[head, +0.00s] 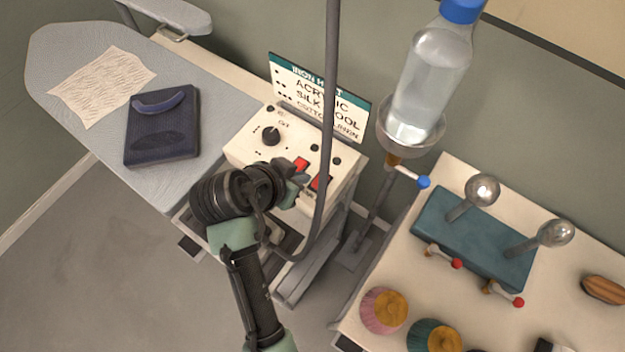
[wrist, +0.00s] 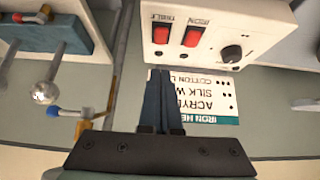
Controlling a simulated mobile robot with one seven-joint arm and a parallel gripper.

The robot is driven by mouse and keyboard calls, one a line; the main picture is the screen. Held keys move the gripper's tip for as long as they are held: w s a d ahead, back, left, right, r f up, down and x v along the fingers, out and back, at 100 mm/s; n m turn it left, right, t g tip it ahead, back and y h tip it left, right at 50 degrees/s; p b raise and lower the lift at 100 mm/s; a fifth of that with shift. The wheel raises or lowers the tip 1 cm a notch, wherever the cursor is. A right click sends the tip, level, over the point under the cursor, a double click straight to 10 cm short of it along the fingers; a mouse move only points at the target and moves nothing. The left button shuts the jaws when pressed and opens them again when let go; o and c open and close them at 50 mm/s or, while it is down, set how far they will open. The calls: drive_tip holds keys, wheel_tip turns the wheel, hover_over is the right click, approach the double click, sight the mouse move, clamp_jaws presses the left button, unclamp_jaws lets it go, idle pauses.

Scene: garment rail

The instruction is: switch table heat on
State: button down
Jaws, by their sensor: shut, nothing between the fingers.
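The cream control box (head: 240,152) stands at the end of the ironing table, with two red rocker switches on its panel. In the wrist view, upside down, the left one, labelled TABLE, is the table switch (wrist: 161,33); it is the right one in the head view (head: 320,182). The iron switch (head: 301,164) is beside it, also in the wrist view (wrist: 193,36). I cannot tell either switch's on or off position. My gripper (head: 301,178) is shut and empty, close to the switches. In the wrist view its fingertips (wrist: 160,77) show just below the table switch, apparently without touching it.
A black knob (head: 271,136) sits on the panel, with a heat-guide sign (head: 318,98) behind it. A grey hose (head: 328,120) runs down past the box. A water bottle (head: 432,80) stands to the right. The ironing table (head: 60,50) holds a folded dark garment (head: 163,130).

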drive_tip(key=p, duration=0.1)
hover_over(316, 186)
drive_tip(key=f, duration=0.5)
drive_tip(key=shift+s+a+f, duration=0.2)
drive_tip(key=shift+s+f, duration=0.15)
wheel_tip(316, 186, down, 2)
drive_tip(key=shift+s+a+f+p, duration=0.1)
drive_tip(key=shift+s+f+p, duration=0.1)
drive_tip(key=shift+p, duration=0.35)
drive_tip(key=shift+a+f, duration=0.1)
drive_tip(key=shift+f, duration=0.75)
drive_tip(key=shift+s+f+b, duration=0.1)
drive_tip(key=shift+f+b, duration=0.45)
drive_tip(key=shift+f, duration=0.1)
drive_tip(key=shift+r, duration=0.25)
drive_tip(key=shift+r+p, duration=0.8)
